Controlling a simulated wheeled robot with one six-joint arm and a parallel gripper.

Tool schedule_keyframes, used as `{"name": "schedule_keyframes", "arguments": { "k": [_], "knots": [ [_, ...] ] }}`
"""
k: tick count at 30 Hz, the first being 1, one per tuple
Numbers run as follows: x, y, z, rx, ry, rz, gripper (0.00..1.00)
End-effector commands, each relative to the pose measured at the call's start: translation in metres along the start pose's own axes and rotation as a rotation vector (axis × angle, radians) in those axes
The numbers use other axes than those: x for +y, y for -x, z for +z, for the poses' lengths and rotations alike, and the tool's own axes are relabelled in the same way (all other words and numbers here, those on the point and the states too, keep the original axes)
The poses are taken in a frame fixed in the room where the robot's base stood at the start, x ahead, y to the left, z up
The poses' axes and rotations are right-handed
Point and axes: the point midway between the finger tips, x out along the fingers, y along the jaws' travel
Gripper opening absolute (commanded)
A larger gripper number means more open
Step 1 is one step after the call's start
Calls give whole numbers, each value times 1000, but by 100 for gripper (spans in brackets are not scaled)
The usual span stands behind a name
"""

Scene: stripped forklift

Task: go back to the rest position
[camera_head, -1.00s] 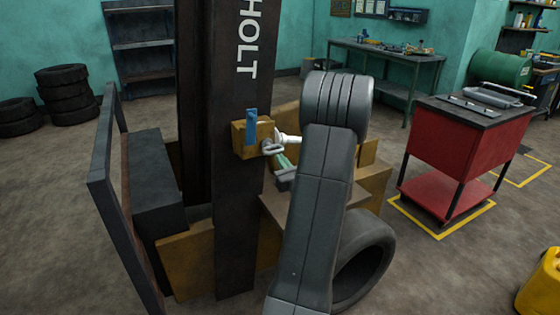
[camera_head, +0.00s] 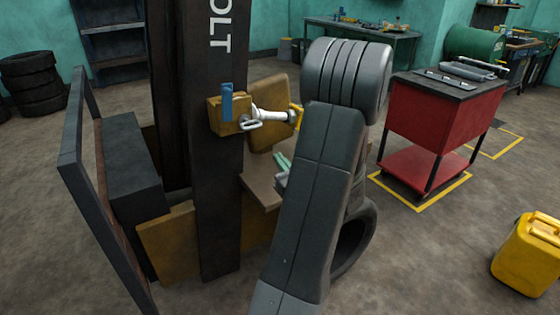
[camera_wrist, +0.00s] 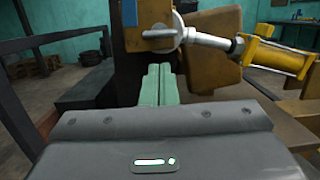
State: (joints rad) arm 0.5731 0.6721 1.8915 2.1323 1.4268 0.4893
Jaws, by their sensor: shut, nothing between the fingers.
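My gripper shows in the wrist view as two pale green fingers (camera_wrist: 158,85) pressed together, with nothing between them. The forklift's dark mast (camera_head: 215,180) stands left of my arm. A tan block with a blue lever (camera_head: 227,103) is fixed on the mast. A white and yellow cylinder (camera_wrist: 215,42) runs right from that block, above and beyond the fingers. The fingers look apart from it.
A red cart (camera_head: 435,120) with a dark top stands at right inside yellow floor lines. A yellow canister (camera_head: 528,255) is at the lower right. A workbench (camera_head: 365,30) and stacked tyres (camera_head: 35,82) are at the back. The floor between cart and canister is clear.

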Motion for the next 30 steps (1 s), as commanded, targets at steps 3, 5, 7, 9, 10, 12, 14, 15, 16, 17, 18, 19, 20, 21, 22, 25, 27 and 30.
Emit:
{"name": "schedule_keyframes", "arguments": {
  "k": [3, 5, 7, 9, 10, 12, 14, 15, 16, 17, 18, 19, 20, 21, 22, 25, 27, 30],
  "knots": [
    [0, -2, 0, 0, 0, 1, 0],
    [0, -5, 0, 0, 0, 1, 0],
    [0, -12, 0, 1, 0, 2, 0],
    [1, -22, 1, 0, 0, 3, 0],
    [1, -28, 1, 0, 0, 5, 0],
    [1, -41, 1, 0, 0, 4, 0],
    [1, -54, 2, -1, 0, 4, 0],
    [1, -62, 2, -1, 0, 5, 0],
    [1, -68, 1, -1, 0, 5, 0],
    [1, -74, 1, -1, 0, 4, 0],
    [1, -82, 2, -1, 0, 4, 0],
    [1, -87, 2, -1, 1, 4, 0],
    [1, -93, 2, -2, 1, 4, 0],
    [1, -100, 1, -1, 0, 3, 0],
    [1, -104, 1, -1, 0, 3, 0],
    [1, -118, 1, -1, 0, 3, 0],
    [0, -126, 1, -2, 1, 1, 0],
    [0, -132, 0, -1, 0, 2, 0]
  ]
}}
